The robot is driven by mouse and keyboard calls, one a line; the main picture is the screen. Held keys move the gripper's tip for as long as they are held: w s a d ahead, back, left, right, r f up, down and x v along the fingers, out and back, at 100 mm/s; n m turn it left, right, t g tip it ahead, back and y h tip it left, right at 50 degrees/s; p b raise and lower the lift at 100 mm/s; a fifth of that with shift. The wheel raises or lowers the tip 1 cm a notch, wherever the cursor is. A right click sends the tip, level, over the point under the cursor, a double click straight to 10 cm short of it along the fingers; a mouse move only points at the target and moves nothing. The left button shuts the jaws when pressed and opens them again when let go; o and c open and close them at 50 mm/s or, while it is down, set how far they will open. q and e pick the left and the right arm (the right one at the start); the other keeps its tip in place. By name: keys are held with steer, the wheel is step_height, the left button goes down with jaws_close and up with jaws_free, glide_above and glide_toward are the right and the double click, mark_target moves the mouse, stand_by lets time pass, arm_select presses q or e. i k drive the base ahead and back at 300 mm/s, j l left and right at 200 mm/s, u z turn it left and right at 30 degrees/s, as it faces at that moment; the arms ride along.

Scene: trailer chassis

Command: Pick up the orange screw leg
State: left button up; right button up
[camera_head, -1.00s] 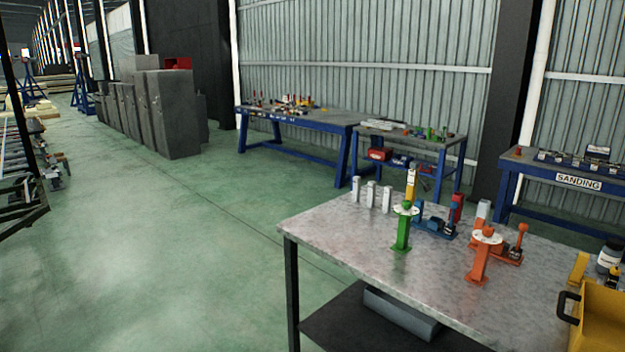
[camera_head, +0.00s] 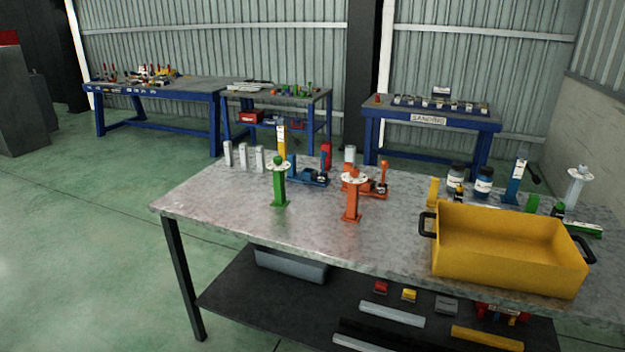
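The orange screw leg (camera_head: 352,198) stands upright on the metal-topped table (camera_head: 225,205), near the middle of its top. It has a square orange post, a pale round plate near the top and an orange knob above. A similar green screw leg (camera_head: 280,186) stands upright to its left. An orange clamp-like part (camera_head: 378,186) is just behind it on the right. Neither of my grippers is in view.
A yellow bin (camera_head: 505,250) with black handles sits on the table's right front. White posts, a blue clamp-like part (camera_head: 310,178), jars and a blue post are around. The lower shelf holds small parts. Green floor is clear at left.

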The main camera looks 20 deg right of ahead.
mark_target(350, 214)
steer(key=i+j, duration=0.8)
steer(key=j, duration=0.2)
steer(key=z, duration=2.5)
